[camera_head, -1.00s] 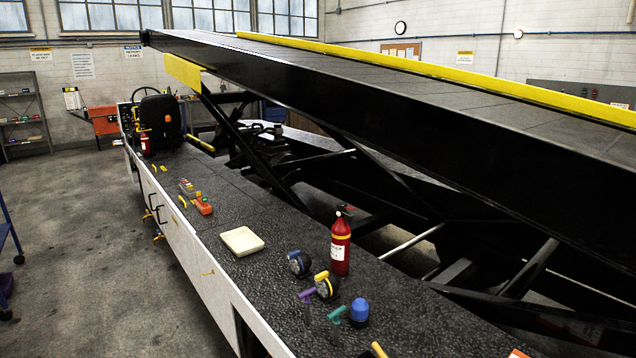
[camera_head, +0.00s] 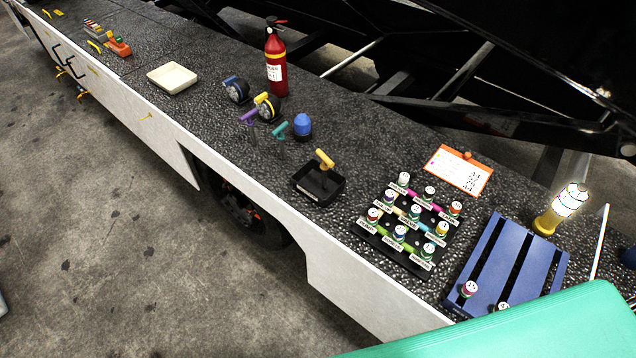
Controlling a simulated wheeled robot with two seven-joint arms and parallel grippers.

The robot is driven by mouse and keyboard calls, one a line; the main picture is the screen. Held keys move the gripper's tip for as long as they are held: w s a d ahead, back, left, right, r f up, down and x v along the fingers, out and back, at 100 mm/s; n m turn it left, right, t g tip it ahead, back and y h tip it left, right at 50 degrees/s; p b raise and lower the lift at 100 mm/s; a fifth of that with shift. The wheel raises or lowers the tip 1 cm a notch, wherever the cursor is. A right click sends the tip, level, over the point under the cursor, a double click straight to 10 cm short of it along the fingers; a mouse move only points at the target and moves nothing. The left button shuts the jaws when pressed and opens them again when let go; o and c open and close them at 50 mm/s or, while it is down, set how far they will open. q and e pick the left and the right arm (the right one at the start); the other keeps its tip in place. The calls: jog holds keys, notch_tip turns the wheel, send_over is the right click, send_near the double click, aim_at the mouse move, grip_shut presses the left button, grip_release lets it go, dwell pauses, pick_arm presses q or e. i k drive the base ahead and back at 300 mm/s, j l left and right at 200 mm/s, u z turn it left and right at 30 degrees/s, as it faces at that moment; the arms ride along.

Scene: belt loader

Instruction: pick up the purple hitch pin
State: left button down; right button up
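The purple hitch pin (camera_head: 249,117) is on the dark textured deck of the loader, left of centre in the head view. Its purple handle shows clearly; its lower part is hard to make out. It is just left of a yellow-and-black round lamp (camera_head: 267,106). A teal-handled pin (camera_head: 280,130) is to its right, and a yellow-handled pin (camera_head: 325,159) is at a small black tray (camera_head: 318,184) further right. Neither of my grippers is in view.
A blue beacon (camera_head: 302,126), a blue-rimmed lamp (camera_head: 236,89) and a red extinguisher (camera_head: 276,60) stand close by. A cream tray (camera_head: 173,78) lies to the left. A labelled bottle rack (camera_head: 407,230) and blue slatted tray (camera_head: 507,262) are at right. Green surface (camera_head: 510,330) fills the lower right.

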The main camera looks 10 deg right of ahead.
aim_at(249, 123)
jog(key=z, duration=0.4)
jog(key=i+j+z, duration=0.15)
jog(key=j+z, duration=0.25)
jog(key=i+j+z, duration=0.1)
jog(key=j+z, duration=0.15)
jog(key=z, duration=0.15)
jog(key=j+z, duration=0.85)
